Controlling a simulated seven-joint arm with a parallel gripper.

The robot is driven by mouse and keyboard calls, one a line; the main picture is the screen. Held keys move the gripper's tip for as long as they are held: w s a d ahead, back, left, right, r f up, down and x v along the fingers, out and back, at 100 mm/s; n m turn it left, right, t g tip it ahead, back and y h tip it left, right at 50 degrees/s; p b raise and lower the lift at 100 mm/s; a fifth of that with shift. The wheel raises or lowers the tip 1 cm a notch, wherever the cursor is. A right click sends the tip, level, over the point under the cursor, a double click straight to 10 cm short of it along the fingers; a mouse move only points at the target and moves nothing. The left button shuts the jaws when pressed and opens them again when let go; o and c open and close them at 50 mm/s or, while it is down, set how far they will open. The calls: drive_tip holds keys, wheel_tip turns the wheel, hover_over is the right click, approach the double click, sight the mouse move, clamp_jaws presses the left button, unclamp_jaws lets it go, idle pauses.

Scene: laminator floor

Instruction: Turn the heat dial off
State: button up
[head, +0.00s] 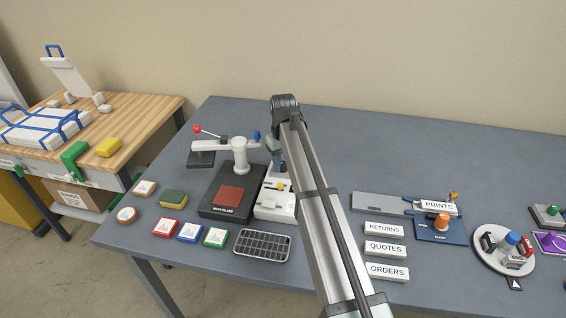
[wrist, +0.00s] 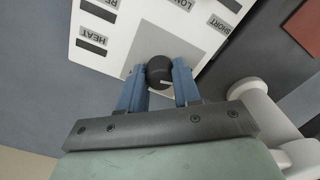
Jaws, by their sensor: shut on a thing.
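The heat dial (wrist: 159,70) is a round black knob on a grey square of a white control panel (wrist: 115,45). A short white mark shows on the knob, but its setting cannot be read. The panel has printed labels, among them HEAT (wrist: 92,43), LONG and SHORT (wrist: 218,25). My gripper (wrist: 160,85) has its blue fingers shut on the dial, one on each side. In the head view my gripper (head: 277,160) is at the back end of the white panel unit (head: 274,208), and the dial is hidden there.
Left of the panel stands the heat plate (head: 215,207) with a red-brown top, and a white lever press (head: 239,155) behind it. Colored blocks (head: 190,233) and a dark grid tray (head: 262,246) lie in front. Signs (head: 385,248) lie right of my arm. The back right table is clear.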

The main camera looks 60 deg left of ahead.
sight(284, 163)
drive_tip(key=shift+n, duration=0.7)
drive_tip(key=o, duration=1.1)
drive_tip(key=shift+c, duration=0.2)
wheel_tip(284, 163, up, 14)
drive_tip(key=shift+w+f, duration=0.1)
idle(0.4)
